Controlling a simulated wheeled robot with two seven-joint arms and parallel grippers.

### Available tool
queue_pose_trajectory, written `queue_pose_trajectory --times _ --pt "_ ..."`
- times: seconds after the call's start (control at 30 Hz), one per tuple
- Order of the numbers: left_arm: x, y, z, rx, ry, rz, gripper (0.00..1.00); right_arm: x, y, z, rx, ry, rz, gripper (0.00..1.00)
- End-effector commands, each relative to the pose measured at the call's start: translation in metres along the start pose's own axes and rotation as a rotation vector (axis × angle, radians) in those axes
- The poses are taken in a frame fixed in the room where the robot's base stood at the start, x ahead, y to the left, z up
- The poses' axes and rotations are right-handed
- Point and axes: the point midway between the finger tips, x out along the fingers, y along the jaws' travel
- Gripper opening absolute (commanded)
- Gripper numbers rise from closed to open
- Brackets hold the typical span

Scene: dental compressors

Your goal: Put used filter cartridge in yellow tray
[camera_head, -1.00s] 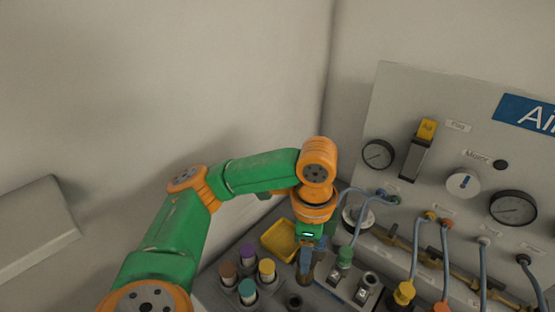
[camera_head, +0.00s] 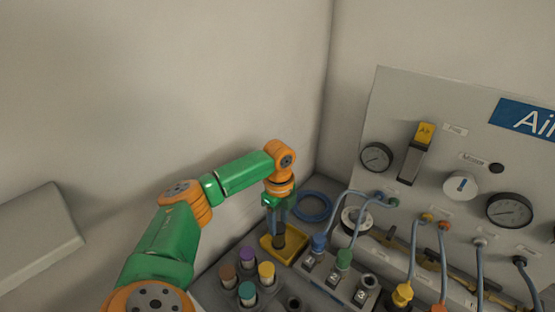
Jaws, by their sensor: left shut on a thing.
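The yellow tray (camera_head: 293,256) lies on the bench left of the numbered block. My left gripper (camera_head: 279,232) points down over the tray. It is shut on a dark cylinder, the used filter cartridge (camera_head: 279,241), which is upright within the tray's outline. I cannot tell whether the cartridge touches the tray floor. My right gripper is out of view.
Several cartridges with coloured caps (camera_head: 248,272) stand just in front of the tray. The numbered block (camera_head: 337,275) with blue and green connectors is close on the right. A blue hose coil (camera_head: 313,206) lies behind. The panel (camera_head: 440,170) with gauges rises at right.

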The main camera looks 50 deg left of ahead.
Motion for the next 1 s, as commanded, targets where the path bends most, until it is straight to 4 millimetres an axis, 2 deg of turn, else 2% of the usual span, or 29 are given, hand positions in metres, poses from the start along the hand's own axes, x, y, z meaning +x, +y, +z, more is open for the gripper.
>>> queue_pose_trajectory --times 0.13,0.2,0.3,0.63,0.67,0.77,1.0 --pt "0.014 -0.006 0.009 -0.002 -0.002 0.002 0.00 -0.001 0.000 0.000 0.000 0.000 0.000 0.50" --pt "0.026 -0.005 0.008 0.001 -0.003 0.005 0.00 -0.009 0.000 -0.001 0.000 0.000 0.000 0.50" --pt "0.040 -0.005 0.008 0.002 -0.002 0.002 0.00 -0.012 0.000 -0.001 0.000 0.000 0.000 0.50" --pt "0.046 -0.006 0.008 0.002 -0.001 0.000 0.00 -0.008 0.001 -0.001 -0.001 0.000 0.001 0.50" --pt "0.046 -0.006 0.008 0.002 -0.001 0.000 0.48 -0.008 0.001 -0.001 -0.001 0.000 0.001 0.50" --pt "0.045 -0.006 0.008 0.002 -0.002 0.000 0.75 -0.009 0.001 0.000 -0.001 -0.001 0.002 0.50" --pt "0.045 -0.006 0.008 0.001 -0.002 0.000 0.75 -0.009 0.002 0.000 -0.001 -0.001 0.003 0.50"
